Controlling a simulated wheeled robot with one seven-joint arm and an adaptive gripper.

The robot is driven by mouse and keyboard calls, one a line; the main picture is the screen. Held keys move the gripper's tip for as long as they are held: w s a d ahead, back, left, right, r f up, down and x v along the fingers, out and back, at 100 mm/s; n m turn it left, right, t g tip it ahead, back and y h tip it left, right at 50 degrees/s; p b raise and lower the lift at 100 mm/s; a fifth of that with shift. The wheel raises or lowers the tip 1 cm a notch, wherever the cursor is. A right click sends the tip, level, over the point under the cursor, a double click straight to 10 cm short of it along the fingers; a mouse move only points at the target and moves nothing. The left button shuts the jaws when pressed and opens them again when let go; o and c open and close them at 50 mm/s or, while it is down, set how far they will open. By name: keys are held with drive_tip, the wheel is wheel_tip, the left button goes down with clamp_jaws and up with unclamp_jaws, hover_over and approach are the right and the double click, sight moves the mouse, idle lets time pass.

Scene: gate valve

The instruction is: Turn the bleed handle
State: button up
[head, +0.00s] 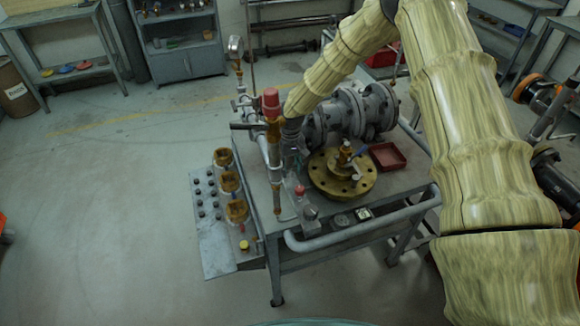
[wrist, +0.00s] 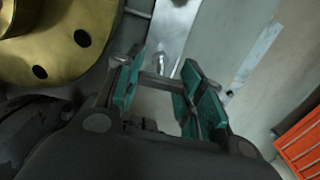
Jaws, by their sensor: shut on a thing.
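My gripper (head: 292,152) reaches down over the bench beside the upright pipe in the head view. In the wrist view, its teal-padded fingers (wrist: 165,85) are on both sides of a thin grey metal bar, which I take for the bleed handle (wrist: 160,81). The bar lies crosswise between the pads, and the gripper is shut on it. A small bright fitting shows just beyond the bar. The handle's mount and full angle are hidden in the head view by my gripper and arm.
A red tray (head: 387,156) and grey gate valve (head: 345,117) stand beyond. A red-topped upright pipe (head: 272,130) is close on the left. A bench rail (head: 365,228) runs along the front.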

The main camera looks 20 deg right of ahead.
drive_tip(key=shift+r+n, duration=0.2)
drive_tip(key=shift+n, duration=0.2)
drive_tip(key=n+b, duration=0.1)
drive_tip(key=n, duration=0.1)
drive_tip(key=shift+d+n, duration=0.1)
drive_tip(key=shift+n, duration=0.3)
drive_tip(key=n+b, duration=0.1)
drive_tip(key=n, duration=0.3)
drive_tip(key=shift+n, duration=0.3)
drive_tip(key=n, duration=0.4)
drive_tip(key=shift+r+n+b, duration=0.1)
drive_tip(key=shift+n+b, duration=0.2)
drive_tip(key=shift+b, duration=0.1)
drive_tip(key=shift+n, duration=1.9)
drive_tip(key=o, duration=0.8)
drive_tip(key=shift+o, duration=1.2)
drive_tip(key=shift+s, duration=0.1)
